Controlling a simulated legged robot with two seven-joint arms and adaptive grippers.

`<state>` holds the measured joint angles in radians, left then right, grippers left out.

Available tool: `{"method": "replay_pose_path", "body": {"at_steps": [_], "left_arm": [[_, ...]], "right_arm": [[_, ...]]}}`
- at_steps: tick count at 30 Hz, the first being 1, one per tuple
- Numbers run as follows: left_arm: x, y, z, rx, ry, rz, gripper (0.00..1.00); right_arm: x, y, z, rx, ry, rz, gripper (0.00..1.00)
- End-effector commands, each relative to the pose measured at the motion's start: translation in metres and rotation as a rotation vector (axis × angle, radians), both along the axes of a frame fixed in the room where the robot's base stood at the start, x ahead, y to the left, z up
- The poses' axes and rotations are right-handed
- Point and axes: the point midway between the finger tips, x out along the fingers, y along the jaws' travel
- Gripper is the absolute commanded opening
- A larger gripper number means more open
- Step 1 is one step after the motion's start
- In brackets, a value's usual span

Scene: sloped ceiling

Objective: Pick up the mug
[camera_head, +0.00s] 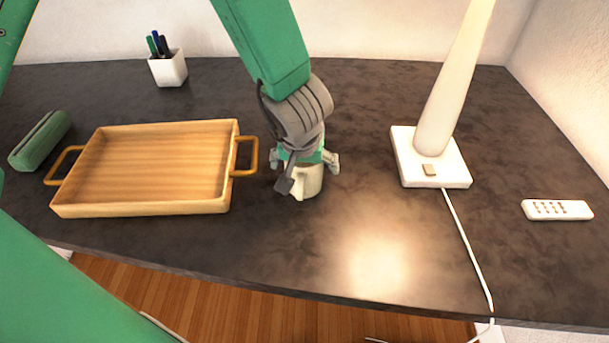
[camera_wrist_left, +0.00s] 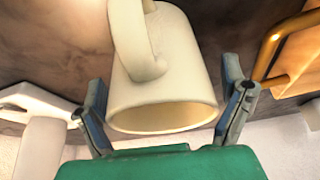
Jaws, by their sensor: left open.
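The cream mug (camera_head: 308,181) stands on the dark table, right of the wooden tray. My left gripper (camera_head: 305,163) is over it from above, with one finger on each side of the mug. In the left wrist view the mug (camera_wrist_left: 165,75) fills the middle, its handle toward the top left and its rim facing the gripper. The open fingers (camera_wrist_left: 168,105) stand either side of the rim, with a gap visible on the left; contact on the right is hard to tell. The wrist hides part of the mug in the head view. My right gripper is not in view.
The wooden tray (camera_head: 140,208) with metal handles is close on the left. A white lamp (camera_head: 432,158) with a cord stands right, and a white remote (camera_head: 557,210) lies far right. A pen cup (camera_head: 168,70) and green case (camera_head: 40,141) are at left. The table front is clear.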

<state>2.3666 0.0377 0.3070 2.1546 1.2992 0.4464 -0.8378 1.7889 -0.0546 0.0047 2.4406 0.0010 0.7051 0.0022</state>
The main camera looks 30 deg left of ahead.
Motion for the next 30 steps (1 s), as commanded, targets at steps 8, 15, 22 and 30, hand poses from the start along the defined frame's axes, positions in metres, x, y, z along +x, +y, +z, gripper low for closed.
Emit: {"method": "replay_pose_path", "body": {"at_steps": [8, 15, 22, 30], "left_arm": [[0.000, 0.000, 0.000, 0.000, 0.001, 0.000, 0.29], [0.001, 0.000, 0.000, 0.000, 0.000, 0.000, 0.28], [0.001, 0.000, 0.012, 0.001, -0.001, -0.001, 0.28], [0.001, 0.000, 0.068, 0.000, -0.002, 0.000, 0.28]], "right_arm": [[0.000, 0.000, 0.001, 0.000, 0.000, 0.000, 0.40], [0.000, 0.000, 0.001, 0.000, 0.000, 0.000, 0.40], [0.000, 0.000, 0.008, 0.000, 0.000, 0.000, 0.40], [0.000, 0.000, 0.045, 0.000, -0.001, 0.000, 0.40]]}}
